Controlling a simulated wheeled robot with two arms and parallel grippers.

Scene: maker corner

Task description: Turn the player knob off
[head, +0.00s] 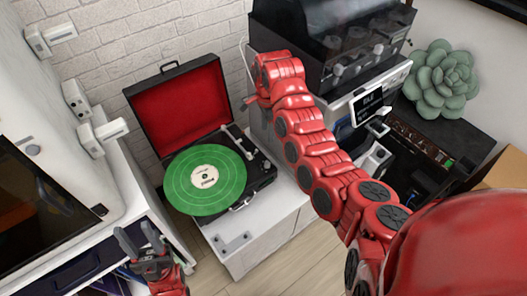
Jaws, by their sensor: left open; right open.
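The record player (260,170) is an open black case with a red-lined lid (184,105), standing on a white cabinet. A green record (205,180) with a pale label lies on it, and a light tonearm (236,141) is at its right. The player knob is too small to make out clearly on the deck's right side. My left gripper (139,240) is open and empty at the lower left, below and left of the player. My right gripper (248,102) is up and right of the player, apart from it, small and partly hidden by its own wrist.
A dark machine with a clear cover (335,35) stands behind my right arm. A green succulent (440,80) sits on a black surface at right. A white unit with a dark screen (35,205) stands at left.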

